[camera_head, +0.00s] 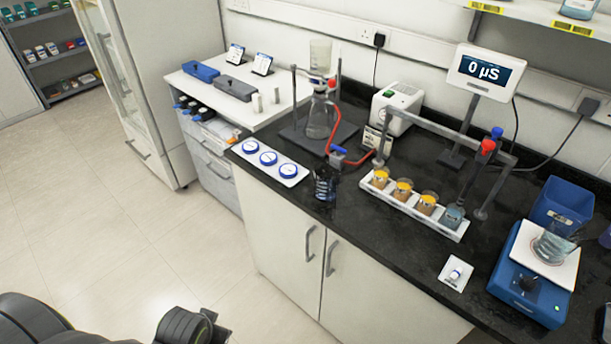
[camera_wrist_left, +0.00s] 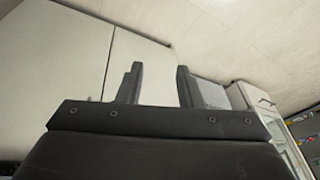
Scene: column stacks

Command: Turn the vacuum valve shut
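The vacuum valve (camera_head: 338,151) has a blue handle and sits in the red hose (camera_head: 361,161) on the black bench. The hose runs between a filter flask (camera_head: 319,119) on a dark stand and a white pump box (camera_head: 398,105). The handle's exact angle is too small to tell. My left gripper (camera_wrist_left: 158,86) shows in the left wrist view, with its two fingers apart and nothing between them. It faces pale cabinet doors and the floor, away from the valve. My right gripper is not in view.
Near the valve are a dark-blue mesh cup (camera_head: 325,185), a white tray with blue-rimmed discs (camera_head: 269,161) and a white rack of beakers (camera_head: 407,201). A metal frame (camera_head: 437,131) stands behind the rack. A blue balance (camera_head: 532,283) is at right. The floor (camera_head: 110,215) is clear.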

